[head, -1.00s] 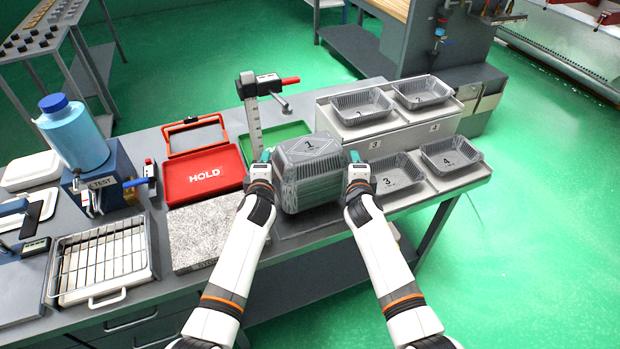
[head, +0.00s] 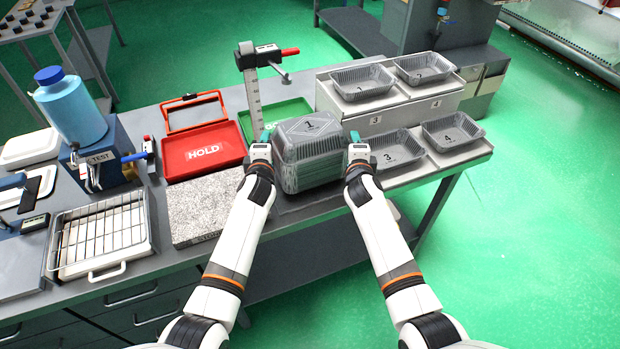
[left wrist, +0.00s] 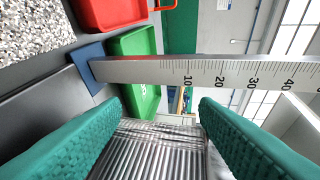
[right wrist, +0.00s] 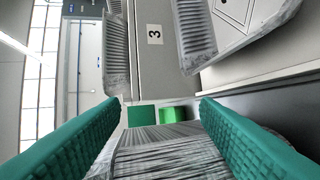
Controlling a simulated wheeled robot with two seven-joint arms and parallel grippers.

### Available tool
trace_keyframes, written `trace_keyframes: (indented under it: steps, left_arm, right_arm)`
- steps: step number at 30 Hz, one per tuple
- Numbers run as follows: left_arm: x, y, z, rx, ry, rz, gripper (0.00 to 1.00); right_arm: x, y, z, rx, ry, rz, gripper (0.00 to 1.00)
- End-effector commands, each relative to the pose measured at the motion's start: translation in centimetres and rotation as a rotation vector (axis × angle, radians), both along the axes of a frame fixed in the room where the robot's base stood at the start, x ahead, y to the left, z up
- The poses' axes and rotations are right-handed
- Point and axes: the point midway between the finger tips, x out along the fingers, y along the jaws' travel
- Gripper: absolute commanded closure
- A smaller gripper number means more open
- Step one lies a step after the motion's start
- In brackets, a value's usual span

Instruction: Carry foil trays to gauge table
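A stack of nested foil trays (head: 308,165), with a lid-like top marked 1, stands at the front middle of the bench. My left gripper (head: 262,148) is at its left side and my right gripper (head: 352,148) at its right side. In the left wrist view the green fingers (left wrist: 160,115) are wide apart, with the ribbed stack side (left wrist: 160,155) between and below them. The right wrist view shows the same spread of fingers (right wrist: 160,112) beside the stack (right wrist: 170,155). Contact between fingers and stack is hard to tell. The stack's underside is hidden.
Several single foil trays (head: 425,66) stand right of the stack on a grey riser and platform (head: 388,118). A height gauge (head: 254,100), green tray (head: 292,112), red HOLD tray (head: 180,160) and granite slab (head: 205,212) lie behind and left. A wire-rack pan (head: 135,270) sits farther left. Green floor is open at right.

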Motion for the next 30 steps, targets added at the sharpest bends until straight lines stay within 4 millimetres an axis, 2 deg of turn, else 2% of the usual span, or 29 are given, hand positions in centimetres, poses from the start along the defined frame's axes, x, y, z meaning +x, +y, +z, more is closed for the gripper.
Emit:
trace_keyframes:
  steps: [1,8,17,21,22,29,30]
  left_arm:
    - [-0.1,-1.5,-0.5,-0.018,-0.008,-0.022,0.45]
    - [-0.1,-1.5,-2.1,-0.018,-0.008,-0.022,0.45]
    - [-0.1,-0.7,-1.8,-0.015,-0.007,-0.023,0.45]
    - [-0.2,0.0,-1.9,-0.013,-0.004,-0.023,0.25]
    - [-0.2,0.2,-1.9,-0.013,-0.004,-0.022,0.23]
    - [-0.2,0.6,-1.9,-0.009,-0.001,-0.017,0.23]
    - [-0.2,0.6,-1.9,-0.008,-0.001,-0.016,0.23]
  right_arm:
    - [0.0,1.4,-0.3,0.019,-0.011,0.022,0.45]
    - [0.0,1.4,-2.0,0.019,-0.011,0.022,0.45]
    - [-0.1,0.7,-1.7,0.017,-0.009,0.022,0.45]
    - [-0.1,-0.1,-1.7,0.015,-0.008,0.022,0.45]
    - [-0.1,-0.2,-1.7,0.014,-0.007,0.021,0.45]
    - [-0.1,-0.6,-1.8,0.01,-0.003,0.017,0.45]
    - [-0.1,-0.6,-1.9,0.009,-0.003,0.016,0.39]
